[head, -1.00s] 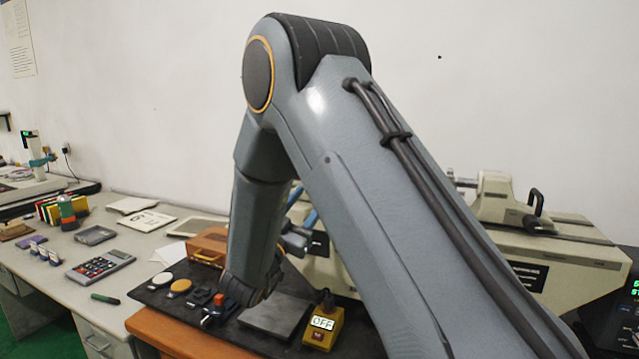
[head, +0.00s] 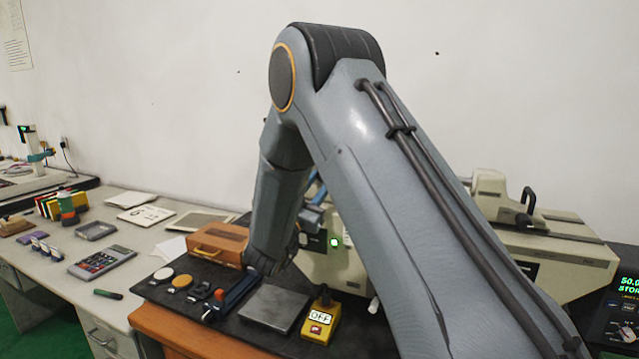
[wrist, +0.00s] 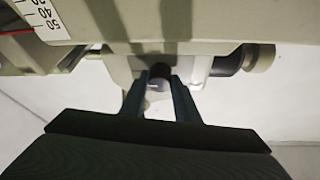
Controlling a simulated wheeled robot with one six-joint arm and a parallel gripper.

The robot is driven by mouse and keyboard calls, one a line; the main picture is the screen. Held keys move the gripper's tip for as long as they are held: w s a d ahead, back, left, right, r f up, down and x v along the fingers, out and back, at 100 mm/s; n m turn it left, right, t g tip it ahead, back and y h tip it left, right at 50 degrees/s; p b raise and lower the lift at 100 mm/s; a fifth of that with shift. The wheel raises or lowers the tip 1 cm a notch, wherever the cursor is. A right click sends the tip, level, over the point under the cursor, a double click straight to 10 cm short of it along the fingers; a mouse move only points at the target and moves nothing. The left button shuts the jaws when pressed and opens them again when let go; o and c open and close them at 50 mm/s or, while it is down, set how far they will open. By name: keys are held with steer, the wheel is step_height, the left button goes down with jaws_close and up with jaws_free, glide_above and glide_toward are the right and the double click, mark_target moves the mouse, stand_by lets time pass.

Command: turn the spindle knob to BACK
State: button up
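My gripper (wrist: 160,76) shows in the wrist view with its two dark fingers apart. A small dark rounded part (wrist: 160,70) stands beyond and between the fingertips, in front of a pale machine body; I cannot tell whether it is the spindle knob or whether the fingers touch it. In the head view my arm hides the gripper's fingertips and part of the cream machine (head: 560,262). A green light (head: 334,242) glows on the machine just right of my forearm. No knob marked BACK is readable in either view.
A dark mat holds a grey plate (head: 268,309), a yellow box reading OFF (head: 322,318) and small round discs. An orange-brown case (head: 218,243) stands behind them. A display (head: 628,287) is at the right edge. A scale (wrist: 42,12) hangs close at the wrist view's top left.

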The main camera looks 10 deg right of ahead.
steer(key=shift+c, duration=1.1)
